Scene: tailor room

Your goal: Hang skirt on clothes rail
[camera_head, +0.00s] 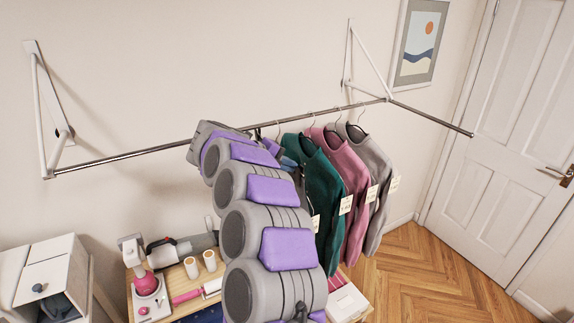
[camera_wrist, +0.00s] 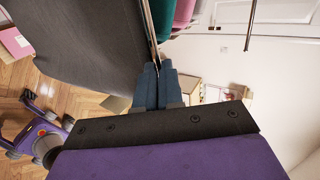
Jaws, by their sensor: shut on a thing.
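A dark grey skirt (camera_wrist: 90,50) fills the upper left of the wrist view, its straight edge along a thin metal hanger bar (camera_wrist: 147,25). My gripper (camera_wrist: 157,64) is shut at the near end of that bar; the exact grip point is small and partly hidden. The metal clothes rail (camera_head: 140,152) runs along the wall in the head view, and a length of it shows at the upper right of the wrist view (camera_wrist: 250,22). The skirt's hanger bar is apart from the rail there. In the head view, my arm hides my gripper and most of the skirt.
Teal (camera_head: 322,180), pink (camera_head: 347,170) and grey (camera_head: 374,165) tagged garments hang on the rail's right half. The left half is bare. White brackets (camera_head: 40,110) hold it to the wall. A wooden worktable (camera_head: 140,290) with tools stands below, beside a white cabinet (camera_head: 40,265).

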